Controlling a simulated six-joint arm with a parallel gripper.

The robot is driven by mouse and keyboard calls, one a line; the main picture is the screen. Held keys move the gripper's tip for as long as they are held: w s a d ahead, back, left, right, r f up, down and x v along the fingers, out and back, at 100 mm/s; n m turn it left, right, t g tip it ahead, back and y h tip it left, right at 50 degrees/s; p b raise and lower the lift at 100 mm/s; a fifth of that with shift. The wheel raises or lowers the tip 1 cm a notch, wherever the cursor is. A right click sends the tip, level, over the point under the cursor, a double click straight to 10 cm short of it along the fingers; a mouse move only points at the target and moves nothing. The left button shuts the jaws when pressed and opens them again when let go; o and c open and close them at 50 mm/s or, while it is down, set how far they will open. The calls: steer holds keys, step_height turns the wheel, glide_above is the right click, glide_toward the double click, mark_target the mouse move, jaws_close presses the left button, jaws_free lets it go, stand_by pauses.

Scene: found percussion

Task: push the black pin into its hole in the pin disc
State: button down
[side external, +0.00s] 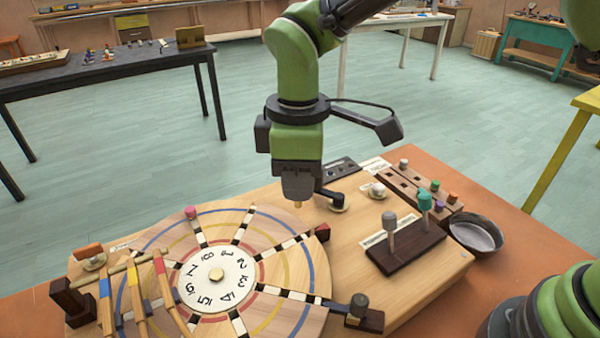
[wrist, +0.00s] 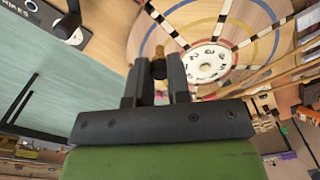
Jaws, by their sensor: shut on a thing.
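My gripper (side external: 298,196) points down above the back rim of the pin disc (side external: 268,312). It is shut on the black pin (wrist: 159,70). The pin's dark part sits between the fingers in the wrist view, and a tan tip sticks out past them. In the side view only the small tan tip (side external: 298,204) shows below the jaws; the fingers hide the rest. The tip appears to be above the board, apart from it. The disc has a white numbered centre, coloured rings and black-and-white spokes. A pink pin (side external: 190,212) stands at its back edge. I cannot make out the black pin's hole.
A red block (side external: 322,232) and a dark knob (side external: 358,305) stand at the disc's right edge. Wooden sticks (side external: 135,295) lie over its left side. Right are a dark rack (side external: 405,255) with upright tools, a block of coloured pegs (side external: 410,185) and a bowl (side external: 477,235).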

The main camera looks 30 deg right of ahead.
mark_target(299, 206)
steer(key=shift+f, duration=2.85)
steer(key=shift+f, duration=1.55)
steer(key=c, duration=1)
jaws_free()
